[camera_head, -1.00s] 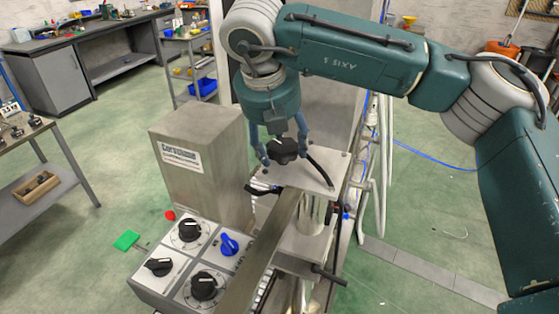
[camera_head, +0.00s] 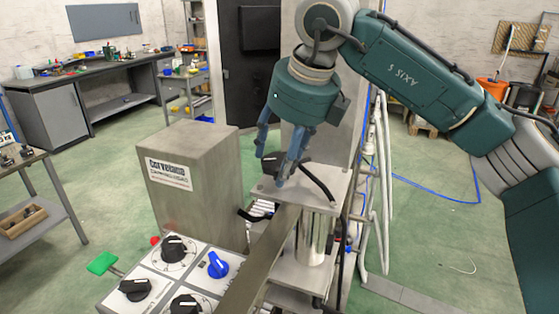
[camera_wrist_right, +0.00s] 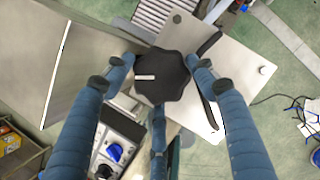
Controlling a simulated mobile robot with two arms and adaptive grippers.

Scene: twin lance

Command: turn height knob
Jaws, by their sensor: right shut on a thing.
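The black lobed height knob (camera_wrist_right: 162,78) has a pale pointer mark and sits over the metal plate on top of the machine. In the head view the knob (camera_head: 270,163) is partly hidden by the fingers. My right gripper (camera_head: 272,168) comes down over it at a tilt, its blue fingers around the knob. In the right wrist view the gripper's fingers (camera_wrist_right: 161,72) stand around the knob's rim, with two at its upper sides and one below; the gripper is shut on it. My left gripper is not in view.
A control panel with black knobs (camera_head: 173,249) and a blue knob (camera_head: 217,265) lies at the lower left. A grey metal housing (camera_head: 190,170) stands behind the panel. A black lever (camera_head: 318,181) and the metal plate (camera_head: 325,190) are close to the fingers.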

